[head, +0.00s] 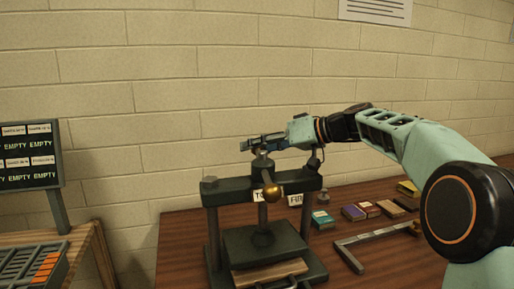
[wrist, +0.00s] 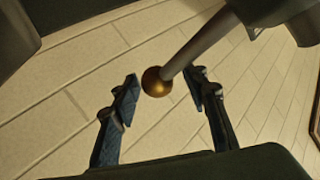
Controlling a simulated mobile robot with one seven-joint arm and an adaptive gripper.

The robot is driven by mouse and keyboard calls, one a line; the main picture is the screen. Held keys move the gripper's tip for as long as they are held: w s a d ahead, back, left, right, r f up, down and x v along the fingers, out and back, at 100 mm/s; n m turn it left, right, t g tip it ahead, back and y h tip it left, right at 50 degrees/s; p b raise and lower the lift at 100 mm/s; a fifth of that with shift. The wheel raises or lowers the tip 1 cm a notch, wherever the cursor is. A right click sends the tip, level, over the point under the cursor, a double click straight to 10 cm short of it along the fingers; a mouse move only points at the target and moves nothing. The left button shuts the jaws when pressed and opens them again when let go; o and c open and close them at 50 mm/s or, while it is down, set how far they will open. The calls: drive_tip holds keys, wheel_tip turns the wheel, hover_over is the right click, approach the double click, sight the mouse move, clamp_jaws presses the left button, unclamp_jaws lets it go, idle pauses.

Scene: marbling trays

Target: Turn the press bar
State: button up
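The dark press (head: 235,190) stands on the wooden table, with a crossbeam on two posts and a screw in the middle. Its press bar has a brass ball end (head: 273,191) that sticks out toward the camera in front of the crossbeam. My gripper (head: 251,143) is above the top of the press, fingers pointing left. In the wrist view my gripper (wrist: 161,77) is open. A brass ball (wrist: 157,81) on a grey rod (wrist: 201,45) appears between its fingertips, with gaps on both sides. I cannot tell which bar end this is.
A metal square (head: 349,256) and several small boxes (head: 354,212) lie on the table right of the press. A board with "EMPTY" labels (head: 28,155) and a rack (head: 35,268) stand at left. A block wall is close behind.

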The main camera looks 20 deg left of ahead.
drive_tip(key=v, duration=1.2)
drive_tip(key=shift+s+r, duration=0.1)
idle(0.7)
